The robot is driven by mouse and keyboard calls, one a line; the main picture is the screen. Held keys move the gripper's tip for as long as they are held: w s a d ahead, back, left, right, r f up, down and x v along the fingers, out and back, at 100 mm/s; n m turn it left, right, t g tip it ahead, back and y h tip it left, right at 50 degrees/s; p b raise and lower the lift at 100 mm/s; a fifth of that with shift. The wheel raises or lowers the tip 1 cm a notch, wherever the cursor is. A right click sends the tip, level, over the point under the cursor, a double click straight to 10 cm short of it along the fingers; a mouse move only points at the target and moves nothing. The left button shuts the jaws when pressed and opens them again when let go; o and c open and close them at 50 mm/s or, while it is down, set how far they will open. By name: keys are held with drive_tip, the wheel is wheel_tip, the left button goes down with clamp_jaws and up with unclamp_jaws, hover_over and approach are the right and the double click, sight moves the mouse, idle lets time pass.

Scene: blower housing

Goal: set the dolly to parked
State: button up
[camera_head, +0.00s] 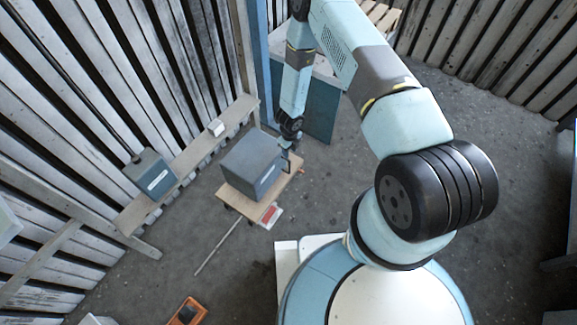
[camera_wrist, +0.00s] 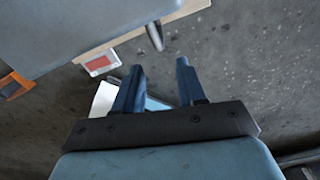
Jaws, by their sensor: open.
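The dolly is a low wooden platform (camera_head: 240,205) on the floor left of centre, with a large grey box (camera_head: 252,165) on it. A thin pale rod (camera_head: 217,248) extends from near its front edge along the floor. My gripper (camera_head: 288,158) is beside the right side of the box. In the wrist view my gripper (camera_wrist: 158,72) is open, with nothing between its fingers; the post appears beyond them.
A red-and-white card (camera_head: 271,215) lies by the dolly's front edge. A wooden bench (camera_head: 190,157) along the slatted wall carries a dark box (camera_head: 151,175). A blue post and teal panel (camera_head: 310,100) stand behind the dolly. An orange object (camera_head: 187,312) lies at the front.

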sight(290, 165)
wheel_tip(290, 165, down, 13)
drive_tip(key=shift+f, duration=0.1)
idle(0.5)
drive_tip(key=shift+c, duration=0.4)
drive_tip(key=c, duration=0.6)
drive_tip(key=shift+w+d, duration=0.1)
clamp_jaws()
